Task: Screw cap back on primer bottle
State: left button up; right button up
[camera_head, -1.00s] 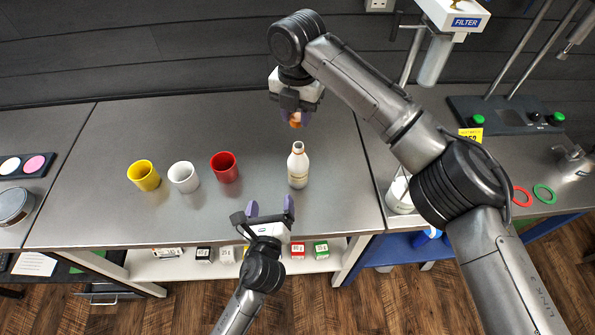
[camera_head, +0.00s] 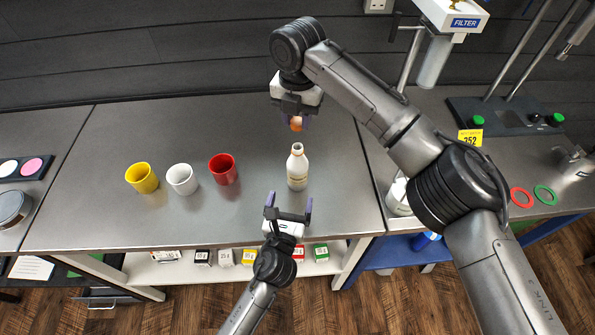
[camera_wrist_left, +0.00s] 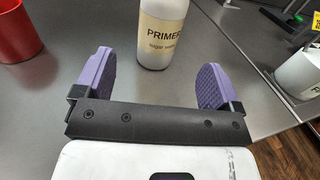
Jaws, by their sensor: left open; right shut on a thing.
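The white primer bottle (camera_head: 297,168) stands upright and uncapped on the grey table in the head view. Its label reads PRIMER in the left wrist view (camera_wrist_left: 165,35). My left gripper (camera_head: 288,203) is open and empty in front of the bottle, with its purple fingers (camera_wrist_left: 155,82) spread. The bottle stands just beyond the fingertips, roughly between them, untouched. My right gripper (camera_head: 296,124) is shut on the orange cap (camera_head: 296,123) and holds it above and behind the bottle. The fingers partly hide the cap.
Yellow (camera_head: 142,178), white (camera_head: 182,179) and red (camera_head: 223,168) cups stand in a row left of the bottle. Several small boxes (camera_head: 226,257) sit on the shelf below the table's front edge. Table space around the bottle is clear.

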aim_at(296, 179)
pick_arm(q)
jog(key=w, duration=0.3)
jog(key=w+d, duration=0.1)
jog(key=w, duration=0.2)
jog(key=w+d, duration=0.1)
jog(key=w, duration=0.3)
jog(key=shift+w, duration=0.1)
jog(key=c, duration=1.4)
pick_arm(e)
jog(key=shift+w+f, duration=0.1)
jog(key=shift+f, duration=2.35)
jog(key=shift+f, duration=0.15)
jog(key=shift+f, duration=0.75)
jog(key=shift+f, duration=0.5)
